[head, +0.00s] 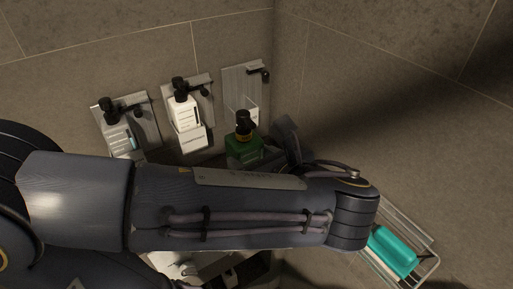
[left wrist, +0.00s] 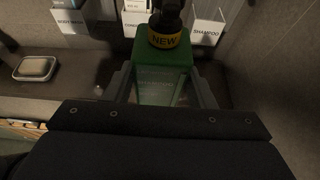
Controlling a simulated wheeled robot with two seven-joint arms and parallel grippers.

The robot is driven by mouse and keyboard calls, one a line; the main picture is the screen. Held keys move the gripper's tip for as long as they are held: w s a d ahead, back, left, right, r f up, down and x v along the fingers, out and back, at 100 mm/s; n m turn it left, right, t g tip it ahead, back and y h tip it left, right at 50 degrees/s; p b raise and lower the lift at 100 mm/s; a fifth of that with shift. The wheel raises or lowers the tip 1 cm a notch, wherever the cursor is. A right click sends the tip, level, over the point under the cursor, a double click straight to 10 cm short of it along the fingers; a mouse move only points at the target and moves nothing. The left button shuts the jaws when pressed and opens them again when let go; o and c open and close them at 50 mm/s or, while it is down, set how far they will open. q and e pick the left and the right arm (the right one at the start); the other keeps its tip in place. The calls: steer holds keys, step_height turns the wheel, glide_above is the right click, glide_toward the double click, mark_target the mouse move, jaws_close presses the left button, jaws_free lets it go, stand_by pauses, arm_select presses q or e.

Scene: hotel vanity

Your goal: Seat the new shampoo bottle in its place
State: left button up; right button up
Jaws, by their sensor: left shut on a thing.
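The new shampoo bottle (head: 243,148) is green with a black pump top; in the left wrist view the bottle (left wrist: 162,55) has a yellow band reading NEW. My left gripper (left wrist: 163,82) is shut on its body, one finger on each side, and holds it about upright. The shampoo holder (head: 242,95) is the rightmost wall holder, with an empty white cup and a black clamp arm at its top. In the left wrist view its cup (left wrist: 208,29), marked SHAMPOO, is beyond and right of the bottle. My forearm hides the bottle's base. My right gripper is not seen.
A middle holder (head: 192,137) carries a white bottle (head: 184,108). A left holder has a grey bottle (head: 117,135). A soap dish (left wrist: 36,68) lies on the counter. The wall corner is right of the shampoo holder.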

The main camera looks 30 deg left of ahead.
arm_select(q)
steer(key=w+a+r+p, duration=0.2)
steer(key=w+a+r, duration=0.4)
steer(key=w, duration=0.4)
steer(key=w+a+r+p, duration=0.1)
steer(key=w+a+r, duration=0.5)
steer(key=w, duration=0.3)
steer(key=shift+f+b, duration=2.95)
steer(key=shift+f, duration=1.4)
steer(key=shift+f+b, duration=0.8)
steer(key=shift+f, duration=1.05)
steer(key=shift+f, duration=0.35)
steer(key=o, duration=1.4)
